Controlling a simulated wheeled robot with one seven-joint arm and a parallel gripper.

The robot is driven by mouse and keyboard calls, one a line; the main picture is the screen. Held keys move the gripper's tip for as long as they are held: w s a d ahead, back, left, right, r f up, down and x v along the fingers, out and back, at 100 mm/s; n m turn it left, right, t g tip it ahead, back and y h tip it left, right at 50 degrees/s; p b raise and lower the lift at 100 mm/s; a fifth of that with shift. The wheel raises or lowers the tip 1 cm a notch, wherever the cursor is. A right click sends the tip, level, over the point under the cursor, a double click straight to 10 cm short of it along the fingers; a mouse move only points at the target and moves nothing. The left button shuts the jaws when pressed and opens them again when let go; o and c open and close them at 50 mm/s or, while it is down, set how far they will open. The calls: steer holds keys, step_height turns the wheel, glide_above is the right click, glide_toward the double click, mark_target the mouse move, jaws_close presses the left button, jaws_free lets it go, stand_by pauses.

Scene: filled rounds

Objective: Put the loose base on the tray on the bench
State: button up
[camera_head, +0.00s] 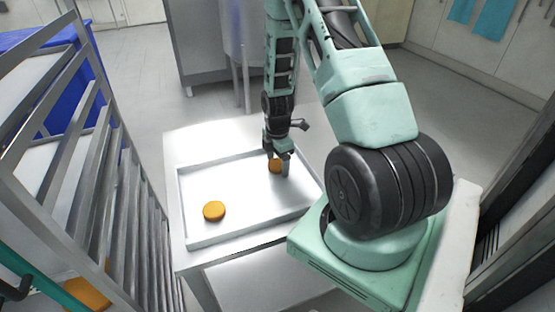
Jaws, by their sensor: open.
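A white tray (200,240) with a raised rim lies on a white bench (185,150). One orange round base (214,211) lies flat in the tray at its front left. A second orange round base (273,167) is at my gripper (278,168), over the back right part of the tray. My gripper is open and points down, with its fingers at this base and partly hiding it. I cannot tell whether the base touches the tray floor or the fingers.
A metal rack (125,200) stands close along the bench's left side. Behind the rack is a blue bin (75,95). An orange thing (88,292) shows low at the bottom left. The tray's middle is clear. A grey cabinet (200,40) stands behind the bench.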

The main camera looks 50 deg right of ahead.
mark_target(278, 163)
step_height(278, 163, up, 11)
steer(key=b, duration=0.2)
steer(key=w+a+r+m, duration=0.1)
steer(key=a+r, duration=0.1)
steer(key=a, duration=0.4)
steer(key=w+a+r, duration=0.2)
steer(key=a+r, duration=0.1)
steer(key=a, duration=0.3)
steer(key=s+a+r+m, duration=0.1)
steer(key=s+a, duration=0.1)
steer(key=a, duration=0.5)
steer(key=s+a+r+m, duration=0.1)
steer(key=s+a+r, duration=0.1)
steer(key=a, duration=0.5)
steer(key=s+a+r+m, duration=0.2)
steer(key=s+a+r, duration=0.1)
steer(key=s+a, duration=1.1)
steer(key=shift+s+a+m+y, duration=0.3)
steer(key=shift+s+a+m, duration=0.1)
steer(key=shift+s, duration=0.65)
